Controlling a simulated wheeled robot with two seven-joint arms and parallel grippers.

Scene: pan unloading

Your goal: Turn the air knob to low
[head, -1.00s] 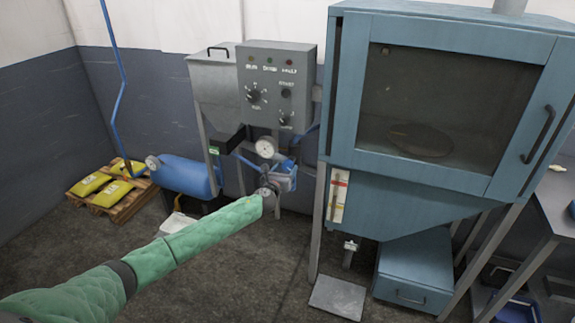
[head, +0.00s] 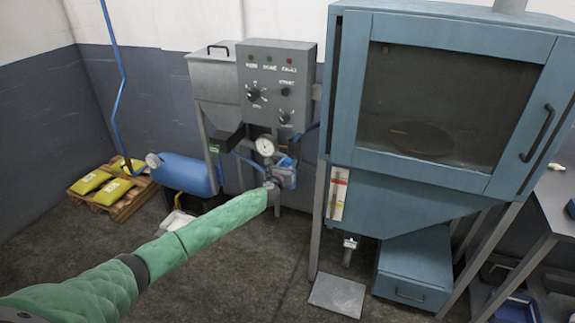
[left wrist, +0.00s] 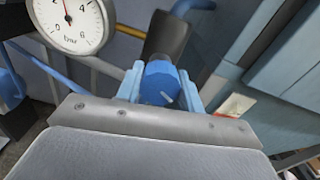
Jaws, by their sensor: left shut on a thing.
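The air knob (left wrist: 160,82) is blue with a pale mark and sits between the two light-blue fingers of my left gripper (left wrist: 160,88) in the left wrist view. The gripper is shut on it. In the head view, my green-sleeved left arm reaches to the regulator under the grey control box, where my left gripper (head: 280,179) is small and partly hidden. A round white gauge (head: 265,145) is just above; it also shows in the left wrist view (left wrist: 72,22). My right gripper is not in view.
The grey control box (head: 304,72) with dials and lamps is above the regulator. A blue tank (head: 186,173) stands to the left, near a pallet of yellow bags (head: 90,182). The large blue cabinet (head: 345,120) is close on the right. Open floor lies in front.

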